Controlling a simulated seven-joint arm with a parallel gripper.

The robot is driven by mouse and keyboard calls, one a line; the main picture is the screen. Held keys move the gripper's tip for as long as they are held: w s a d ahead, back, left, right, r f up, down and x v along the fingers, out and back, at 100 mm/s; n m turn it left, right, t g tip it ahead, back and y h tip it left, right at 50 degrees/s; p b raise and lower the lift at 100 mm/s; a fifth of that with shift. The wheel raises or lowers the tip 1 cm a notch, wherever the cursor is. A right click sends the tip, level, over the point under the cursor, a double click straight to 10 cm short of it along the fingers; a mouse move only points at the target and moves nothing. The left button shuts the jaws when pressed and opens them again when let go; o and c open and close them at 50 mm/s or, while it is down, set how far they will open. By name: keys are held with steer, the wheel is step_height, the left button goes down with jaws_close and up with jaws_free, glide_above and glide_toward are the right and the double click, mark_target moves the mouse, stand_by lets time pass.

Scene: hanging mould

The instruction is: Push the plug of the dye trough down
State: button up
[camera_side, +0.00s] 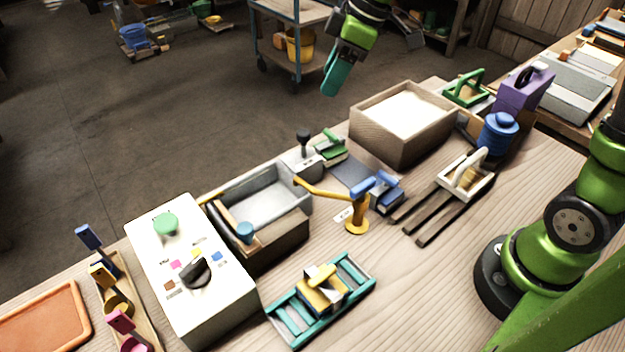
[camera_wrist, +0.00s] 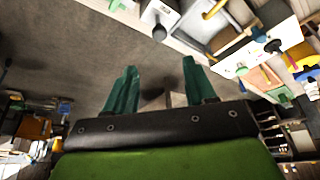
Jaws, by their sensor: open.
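The dye trough (camera_side: 268,205) is a grey basin in a wooden frame at the middle of the bench in the side view. A short blue cylinder (camera_side: 245,233), which looks like its plug, stands up at the trough's front left part. How deep it sits cannot be told. My gripper (camera_side: 335,78) is high in the air beyond the bench's back edge, up and right of the trough and well apart from it. In the wrist view my gripper (camera_wrist: 159,66) shows two teal fingers spread apart with nothing between them.
A yellow spout with a blue lever (camera_side: 357,212) stands right of the trough. A white control box (camera_side: 190,270) with a green button and black knob is on its left. A teal rack (camera_side: 320,300) lies in front. A wooden box (camera_side: 404,125) stands behind right.

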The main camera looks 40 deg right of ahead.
mark_target(304, 132)
steer(key=x, duration=1.3)
steer(key=shift+f, duration=0.15)
steer(key=shift+c, duration=0.3)
jaws_close()
